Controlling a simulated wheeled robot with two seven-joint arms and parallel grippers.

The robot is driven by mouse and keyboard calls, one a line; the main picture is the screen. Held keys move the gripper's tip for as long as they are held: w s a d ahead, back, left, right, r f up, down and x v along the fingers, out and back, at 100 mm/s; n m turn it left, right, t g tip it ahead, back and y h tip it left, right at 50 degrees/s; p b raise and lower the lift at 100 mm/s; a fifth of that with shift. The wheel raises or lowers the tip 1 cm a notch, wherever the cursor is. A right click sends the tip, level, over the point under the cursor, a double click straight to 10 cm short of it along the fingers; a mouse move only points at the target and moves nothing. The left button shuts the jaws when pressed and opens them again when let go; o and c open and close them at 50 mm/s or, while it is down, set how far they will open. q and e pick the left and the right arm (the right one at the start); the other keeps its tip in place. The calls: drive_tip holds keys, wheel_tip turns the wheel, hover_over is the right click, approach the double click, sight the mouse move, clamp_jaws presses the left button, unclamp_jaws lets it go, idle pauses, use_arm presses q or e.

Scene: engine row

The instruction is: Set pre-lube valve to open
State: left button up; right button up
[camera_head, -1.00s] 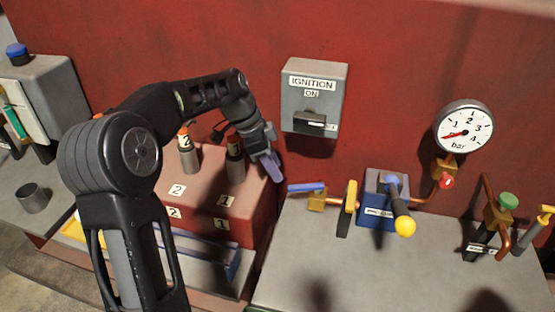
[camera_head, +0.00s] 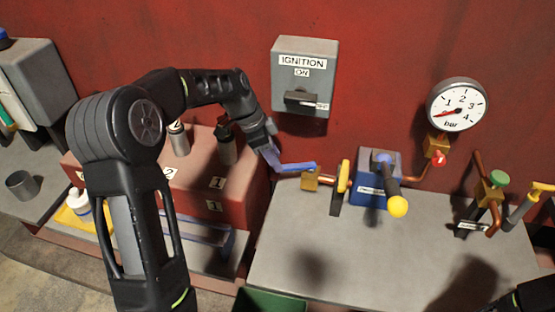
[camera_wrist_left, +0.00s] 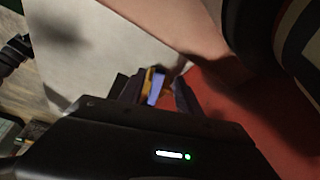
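A small brass valve (camera_head: 310,180) with a flat blue lever (camera_head: 297,167) sits at the left end of the pipework on the grey bench; I take it for the pre-lube valve, though I can read no label on it. The lever points left, roughly along the pipe. My left gripper (camera_head: 270,154) is at the lever's free end. In the left wrist view its two dark fingers (camera_wrist_left: 158,92) stand apart, with the blue lever (camera_wrist_left: 154,90) between them and a visible gap. Only a dark piece of my right arm shows at the lower right corner; its gripper is out of frame.
Right of the valve are a yellow handle (camera_head: 344,176), a blue pump block (camera_head: 368,184) with a yellow-knobbed lever, and a gauge (camera_head: 457,105). The ignition box (camera_head: 304,77) hangs above. A red block (camera_head: 240,190) stands left. The bench front (camera_head: 350,255) is clear.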

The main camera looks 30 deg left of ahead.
use_arm(q)
drive_tip(key=shift+x, duration=1.2)
clamp_jaws()
idle(0.6)
